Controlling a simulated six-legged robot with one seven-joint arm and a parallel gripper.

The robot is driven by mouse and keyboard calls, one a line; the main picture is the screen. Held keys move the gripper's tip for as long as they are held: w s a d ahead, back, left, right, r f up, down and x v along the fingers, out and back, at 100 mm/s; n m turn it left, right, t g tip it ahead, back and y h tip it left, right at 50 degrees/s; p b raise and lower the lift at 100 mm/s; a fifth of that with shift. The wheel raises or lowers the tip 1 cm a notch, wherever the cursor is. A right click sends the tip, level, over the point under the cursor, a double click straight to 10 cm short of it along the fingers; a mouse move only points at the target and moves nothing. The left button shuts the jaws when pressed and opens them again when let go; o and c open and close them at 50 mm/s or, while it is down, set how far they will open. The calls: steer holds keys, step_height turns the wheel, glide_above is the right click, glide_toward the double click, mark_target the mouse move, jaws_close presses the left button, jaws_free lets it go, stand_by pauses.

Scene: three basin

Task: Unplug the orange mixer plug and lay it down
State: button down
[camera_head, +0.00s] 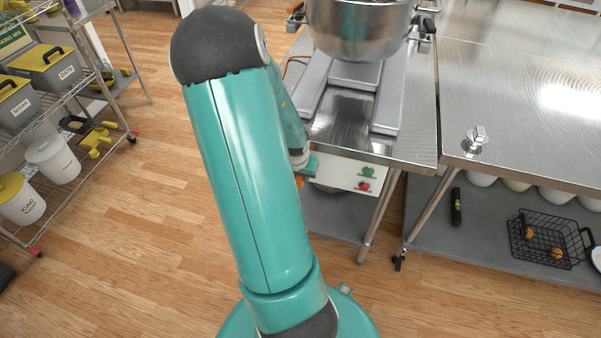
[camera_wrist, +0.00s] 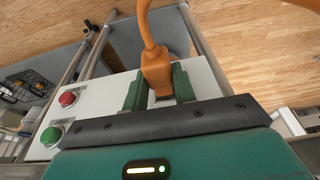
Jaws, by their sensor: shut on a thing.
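The orange plug (camera_wrist: 156,72) with its orange cord (camera_wrist: 147,30) is between the two green fingers of my gripper (camera_wrist: 158,84) in the wrist view. The fingers are shut on it. The plug is at the white control panel (camera_wrist: 105,88); I cannot tell whether it is seated in a socket. In the head view my gripper (camera_head: 308,168) is at the left end of the white panel (camera_head: 338,174), under the steel table's front edge, and a small bit of orange shows below it. The mixer's steel bowl (camera_head: 358,28) stands above on the table.
The panel has a red button (camera_wrist: 68,99) and a green button (camera_wrist: 51,136). A black wire basket (camera_head: 548,238) sits on the lower shelf at right. A wire rack (camera_head: 60,110) with tubs stands at left. The wooden floor between is clear.

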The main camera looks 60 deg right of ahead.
steer(key=shift+s+a, duration=0.1)
steer(key=shift+a, duration=0.45)
steer(key=shift+a, duration=0.15)
steer(key=shift+s+a, duration=0.1)
steer(key=shift+a, duration=0.5)
